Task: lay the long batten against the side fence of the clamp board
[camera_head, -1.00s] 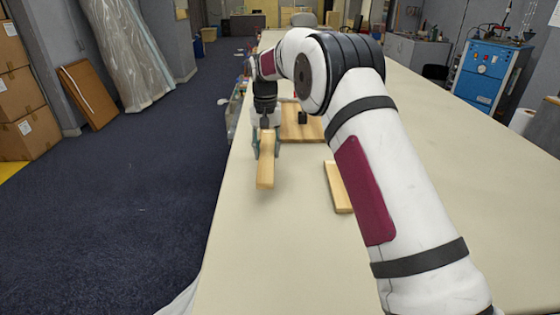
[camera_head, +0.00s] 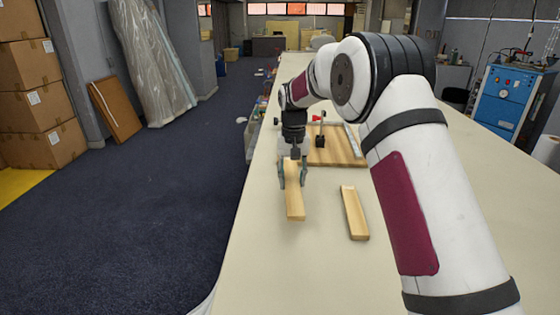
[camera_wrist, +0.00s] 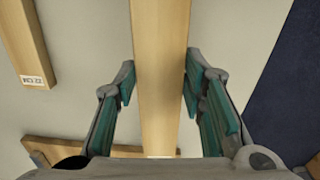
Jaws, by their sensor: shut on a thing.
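My gripper (camera_head: 292,176) is shut on a pale wooden batten (camera_head: 295,205), whose near end points toward me. In the wrist view the batten (camera_wrist: 160,50) runs lengthwise between the two teal finger pads. I cannot tell how far above the table it is. The wooden clamp board (camera_head: 345,156) lies beyond and to the right of my gripper. It has a black upright clamp part (camera_head: 320,140) and a pale strip (camera_head: 354,140), probably a fence, along its right side. My arm hides part of the board.
A second wooden batten (camera_head: 354,214) lies on the cloth table (camera_head: 290,270), right of the held one; in the wrist view it (camera_wrist: 24,35) carries a small label. The table's left edge is close to my gripper. The near tabletop is clear.

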